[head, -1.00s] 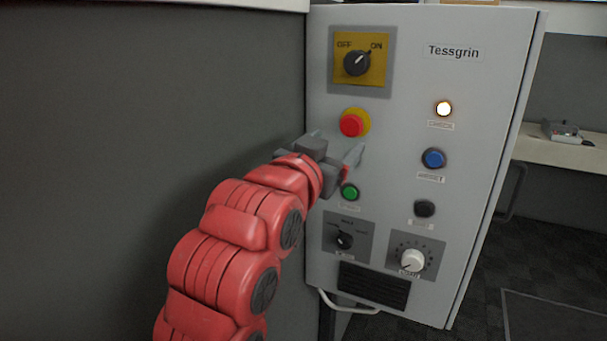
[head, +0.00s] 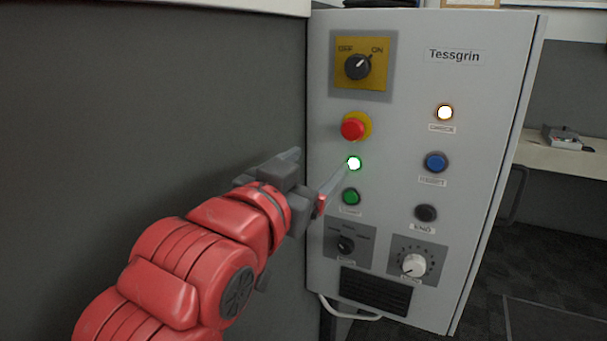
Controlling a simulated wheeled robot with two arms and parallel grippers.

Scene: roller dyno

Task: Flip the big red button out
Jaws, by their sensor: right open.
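The big red button (head: 353,129) sits on a yellow round base on the upper left of the grey control panel (head: 470,160), below the OFF/ON switch. It stands out from its base. My right gripper (head: 320,160) is open and empty, below and left of the button, apart from it. One finger reaches up toward a lit whitish-green lamp (head: 354,163) under the button; I cannot tell whether it touches the panel. My left gripper is not in view.
The rotary OFF/ON switch (head: 358,67) points toward ON. A dark grey wall (head: 150,110) fills the left.

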